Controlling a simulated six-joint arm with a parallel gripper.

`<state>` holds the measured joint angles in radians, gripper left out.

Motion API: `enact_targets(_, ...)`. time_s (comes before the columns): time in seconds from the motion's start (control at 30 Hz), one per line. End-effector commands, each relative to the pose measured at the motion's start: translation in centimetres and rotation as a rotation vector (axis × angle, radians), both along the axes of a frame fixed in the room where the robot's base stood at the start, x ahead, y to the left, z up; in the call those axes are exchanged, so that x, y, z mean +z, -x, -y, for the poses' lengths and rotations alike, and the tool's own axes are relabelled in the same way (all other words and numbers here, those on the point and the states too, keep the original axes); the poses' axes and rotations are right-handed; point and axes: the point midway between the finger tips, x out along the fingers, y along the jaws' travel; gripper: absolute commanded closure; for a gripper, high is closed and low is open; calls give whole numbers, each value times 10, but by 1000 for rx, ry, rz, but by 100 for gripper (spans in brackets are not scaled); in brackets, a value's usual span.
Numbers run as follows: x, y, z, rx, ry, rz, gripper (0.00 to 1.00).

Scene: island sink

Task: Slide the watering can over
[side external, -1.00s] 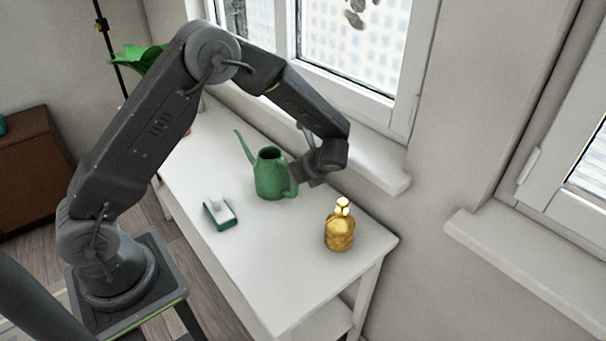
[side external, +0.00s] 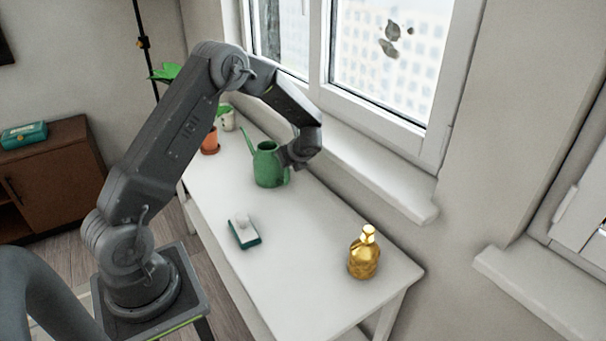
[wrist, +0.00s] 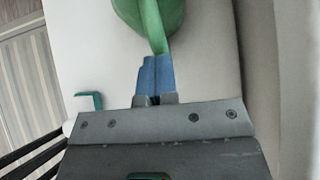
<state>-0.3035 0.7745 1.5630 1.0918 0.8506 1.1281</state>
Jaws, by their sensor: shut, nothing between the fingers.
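The green watering can (side external: 266,168) stands upright on the white table, its spout pointing up and to the left. In the wrist view its body and handle (wrist: 155,25) are at the top of the picture. My gripper (wrist: 156,62) has its blue fingers shut together with nothing between them. The fingertips are at the can's handle, seemingly pressed against it. In the side view my gripper (side external: 288,160) is on the can's right side, and its fingertips are hard to make out there.
A soap dish (side external: 244,232) and a gold bottle (side external: 363,256) stand nearer on the white table (side external: 300,270). Potted plants (side external: 210,142) are at the far end beyond the can. The window sill (side external: 375,175) runs along the right side.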

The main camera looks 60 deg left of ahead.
Motion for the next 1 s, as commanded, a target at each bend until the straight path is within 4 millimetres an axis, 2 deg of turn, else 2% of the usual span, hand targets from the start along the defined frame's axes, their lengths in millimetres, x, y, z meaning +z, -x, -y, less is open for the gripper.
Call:
enact_targets(0.03,-1,0,-12,4,1,-1,100)
enact_targets(0.1,-1,0,-23,1,1,-1,100)
enact_targets(0.2,-1,-1,-31,1,1,-1,100)
enact_targets(0.6,0,-1,-32,-1,1,-1,100)
enact_targets(0.77,0,-1,-19,-4,1,-3,100)
enact_targets(0.9,0,0,8,-7,0,-1,100)
enact_targets(1.0,18,0,24,-4,-1,4,100)
